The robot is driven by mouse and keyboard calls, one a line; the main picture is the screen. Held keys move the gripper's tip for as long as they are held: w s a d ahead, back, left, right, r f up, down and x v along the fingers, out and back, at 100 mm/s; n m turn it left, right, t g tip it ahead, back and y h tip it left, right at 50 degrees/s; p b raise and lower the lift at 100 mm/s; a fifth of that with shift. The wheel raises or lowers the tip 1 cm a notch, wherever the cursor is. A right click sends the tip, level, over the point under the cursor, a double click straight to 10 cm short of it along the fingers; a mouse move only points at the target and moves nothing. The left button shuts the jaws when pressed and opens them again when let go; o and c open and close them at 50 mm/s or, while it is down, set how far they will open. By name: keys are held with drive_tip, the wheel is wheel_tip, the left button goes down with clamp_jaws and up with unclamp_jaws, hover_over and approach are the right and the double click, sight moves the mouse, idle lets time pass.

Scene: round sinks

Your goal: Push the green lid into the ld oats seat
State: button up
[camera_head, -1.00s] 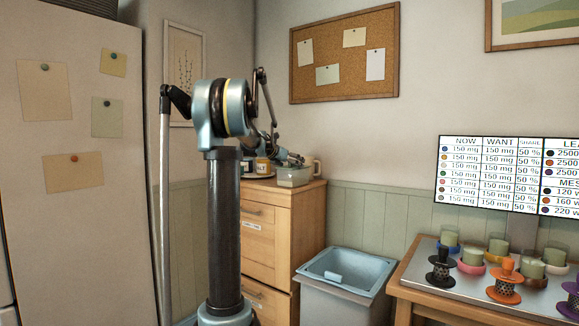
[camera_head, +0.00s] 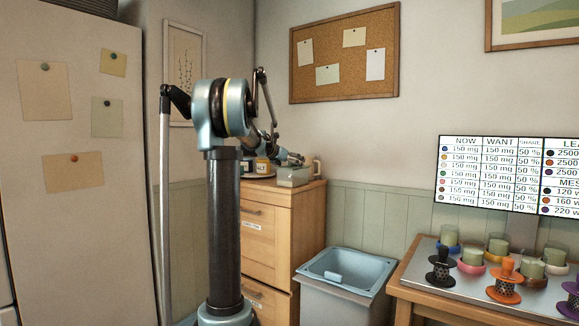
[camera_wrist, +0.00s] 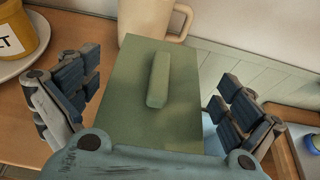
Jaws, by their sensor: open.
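The green lid (camera_wrist: 125,112) is a flat square plate with a raised bar handle (camera_wrist: 160,75). It fills the middle of the wrist view. My gripper (camera_wrist: 156,70) is open, with one finger group left of the lid and one right, both apart from the handle. In the head view my gripper (camera_head: 291,158) is just above a pale green box (camera_head: 293,177) on the wooden cabinet. What lies under the lid, and whether it sits level in a seat, cannot be told. No oats label is readable.
A cream mug (camera_wrist: 153,20) stands close behind the lid. A yellow jar (camera_wrist: 22,30) on a white plate (camera_wrist: 8,70) is at left. The grey-blue bin (camera_head: 345,270) stands right of the cabinet (camera_head: 270,225). A table with coloured cups (camera_head: 470,262) is farther right.

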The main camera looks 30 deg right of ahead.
drive_tip(key=shift+a, duration=0.15)
drive_tip(key=v, duration=1.1)
drive_tip(key=shift+s+a, duration=0.15)
drive_tip(key=shift+a, duration=0.15)
drive_tip(key=s+a+f+m+g+y, duration=0.1)
drive_tip(key=s+a+f+m+y, duration=0.5)
drive_tip(key=s+a+f+m, duration=0.5)
drive_tip(key=s+a+f+m+g+y, duration=0.1)
drive_tip(key=s+a+f+m+y, duration=0.5)
drive_tip(key=s+a+f, duration=1.9)
drive_tip(key=a+f+m, duration=0.5)
drive_tip(key=a, duration=0.1)
drive_tip(key=shift+s+f+g, duration=0.15)
drive_tip(key=shift+s+g, duration=0.2)
drive_tip(key=shift+g, duration=0.05)
